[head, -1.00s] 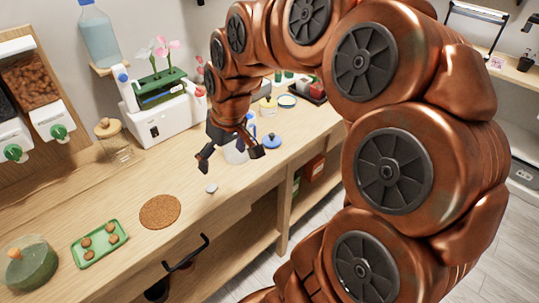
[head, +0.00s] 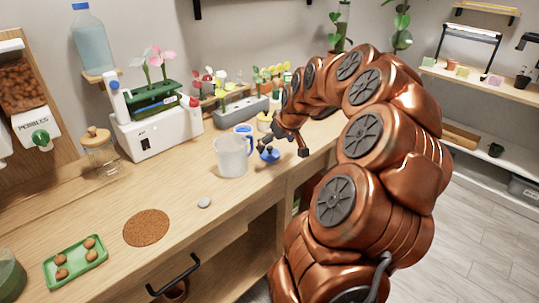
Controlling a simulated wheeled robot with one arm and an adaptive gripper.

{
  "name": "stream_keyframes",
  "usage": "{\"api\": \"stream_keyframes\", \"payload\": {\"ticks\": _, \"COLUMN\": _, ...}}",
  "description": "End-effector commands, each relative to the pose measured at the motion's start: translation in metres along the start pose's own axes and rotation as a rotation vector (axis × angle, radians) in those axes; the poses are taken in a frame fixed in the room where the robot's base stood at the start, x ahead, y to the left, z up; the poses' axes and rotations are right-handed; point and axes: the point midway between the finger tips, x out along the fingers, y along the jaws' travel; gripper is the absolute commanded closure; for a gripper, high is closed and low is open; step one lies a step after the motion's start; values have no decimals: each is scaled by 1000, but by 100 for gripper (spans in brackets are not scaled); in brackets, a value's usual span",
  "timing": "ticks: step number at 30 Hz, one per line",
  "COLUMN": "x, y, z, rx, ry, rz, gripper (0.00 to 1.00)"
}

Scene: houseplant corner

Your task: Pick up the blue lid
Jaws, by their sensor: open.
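The blue lid (head: 269,156) is a small round piece lying on the wooden counter, just right of a clear measuring jug (head: 231,157). My gripper (head: 284,149) is open and reaches down close over the lid. One dark finger is at the lid's top and partly hides it; the other is to the right, near the counter's front edge. I see nothing between the fingers. Whether a finger touches the lid, I cannot tell.
The jug stands close to my gripper on the left. Behind are a blue-rimmed container (head: 243,130), a yellow pot (head: 264,122) and a grey planter (head: 240,110). A cork mat (head: 146,228), a grey pebble (head: 204,203) and a green tray (head: 61,267) lie nearer on the counter.

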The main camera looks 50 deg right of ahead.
Motion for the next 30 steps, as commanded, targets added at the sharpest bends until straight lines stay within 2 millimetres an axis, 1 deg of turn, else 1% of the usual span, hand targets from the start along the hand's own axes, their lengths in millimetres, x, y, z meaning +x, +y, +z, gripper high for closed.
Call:
{"api": "stream_keyframes", "payload": {"ticks": 5, "x": 11, "y": 1, "z": -1, "rx": 0, "ry": 0, "rz": 0, "gripper": 0}}
{"api": "stream_keyframes", "payload": {"ticks": 12, "x": 40, "y": 2, "z": -1, "rx": 0, "ry": -1, "rz": -1, "gripper": 0}}
{"api": "stream_keyframes", "payload": {"ticks": 14, "x": 45, "y": 2, "z": -1, "rx": 0, "ry": 0, "rz": 0, "gripper": 0}}
{"api": "stream_keyframes", "payload": {"ticks": 17, "x": 49, "y": 2, "z": -1, "rx": 0, "ry": 2, "rz": 0, "gripper": 0}}
{"api": "stream_keyframes", "payload": {"ticks": 22, "x": 50, "y": 2, "z": -1, "rx": 0, "ry": 2, "rz": 0, "gripper": 0}}
{"api": "stream_keyframes", "payload": {"ticks": 23, "x": 50, "y": 2, "z": -1, "rx": 0, "ry": 2, "rz": 0, "gripper": 1}}
{"api": "stream_keyframes", "payload": {"ticks": 30, "x": 50, "y": 2, "z": -1, "rx": 0, "ry": 2, "rz": 0, "gripper": 26}}
